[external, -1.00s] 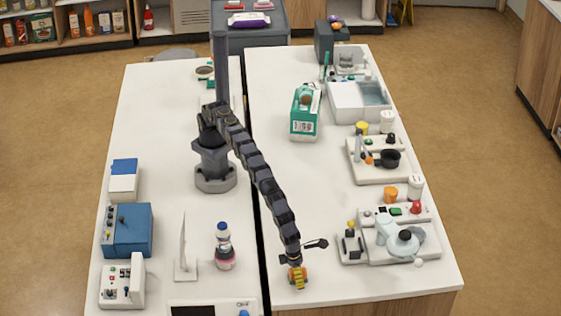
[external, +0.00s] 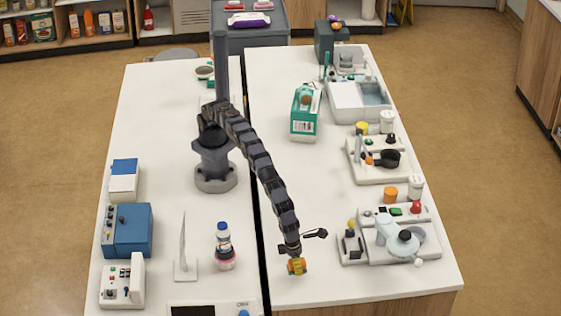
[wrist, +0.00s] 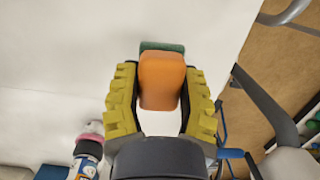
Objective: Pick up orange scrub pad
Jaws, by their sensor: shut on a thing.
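The orange scrub pad (wrist: 160,82) is a rounded orange block with a green layer along its far edge in the wrist view. My gripper (wrist: 160,95) has its two yellow ridged fingers on either side of the pad, shut on it. In the external view my gripper (external: 297,266) is over the near part of the right-hand white table, with a bit of orange between the fingers. The pad appears held above the table, though the exact height is hard to tell.
A bottle with a blue cap (external: 224,246) stands left of my gripper, across the dark gap between the tables. A white device with a round grey top (external: 398,240) stands to the right. The white tabletop (external: 330,285) around my gripper is clear.

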